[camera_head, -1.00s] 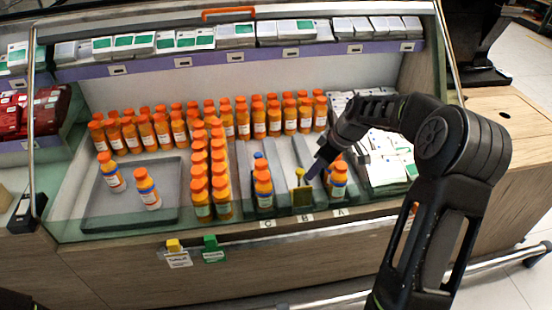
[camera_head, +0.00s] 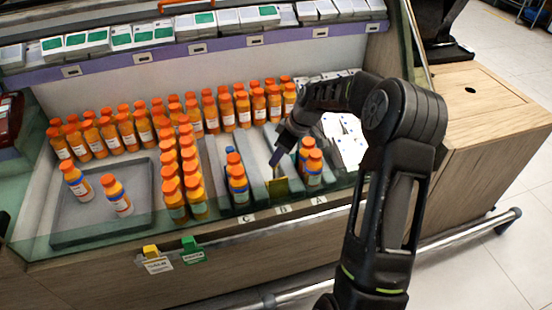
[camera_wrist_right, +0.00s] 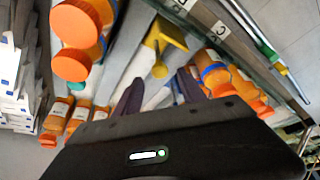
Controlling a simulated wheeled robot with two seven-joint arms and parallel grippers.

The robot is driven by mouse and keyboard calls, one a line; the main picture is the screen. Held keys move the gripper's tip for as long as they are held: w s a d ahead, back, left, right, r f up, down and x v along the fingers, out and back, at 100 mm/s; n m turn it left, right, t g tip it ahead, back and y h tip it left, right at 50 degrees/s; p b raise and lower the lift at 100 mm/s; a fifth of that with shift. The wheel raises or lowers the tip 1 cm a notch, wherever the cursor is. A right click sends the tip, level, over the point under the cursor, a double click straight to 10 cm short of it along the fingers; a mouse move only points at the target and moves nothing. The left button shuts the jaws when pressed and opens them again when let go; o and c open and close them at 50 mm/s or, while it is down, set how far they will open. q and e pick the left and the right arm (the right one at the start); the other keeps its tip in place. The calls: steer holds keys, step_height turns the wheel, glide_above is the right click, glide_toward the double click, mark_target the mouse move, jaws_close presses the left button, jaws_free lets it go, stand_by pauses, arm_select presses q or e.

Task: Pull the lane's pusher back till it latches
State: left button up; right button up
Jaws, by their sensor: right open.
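The yellow pusher (camera_head: 278,188) stands at the front of the middle lane, above label B (camera_head: 283,210); this lane holds no bottles that I can see. In the right wrist view the pusher (camera_wrist_right: 166,34) shows as a yellow plate with a knob on a short stem. My right gripper (camera_head: 276,158) is over this lane, close to the pusher. In the wrist view its two purple fingers (camera_wrist_right: 158,92) are apart, with the yellow knob just beyond and between them. I cannot tell whether they touch it. My left gripper is not in view.
Orange-capped bottles stand close on both sides, in lane C (camera_head: 237,182) and lane A (camera_head: 312,168). A glass front edge and label rail (camera_head: 248,220) run before the lanes. White boxes (camera_head: 347,140) lie to the right. A grey tray (camera_head: 85,230) holds two bottles at left.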

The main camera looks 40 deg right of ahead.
steer(key=shift+x, duration=1.7)
steer(key=shift+c, duration=0.3)
jaws_close()
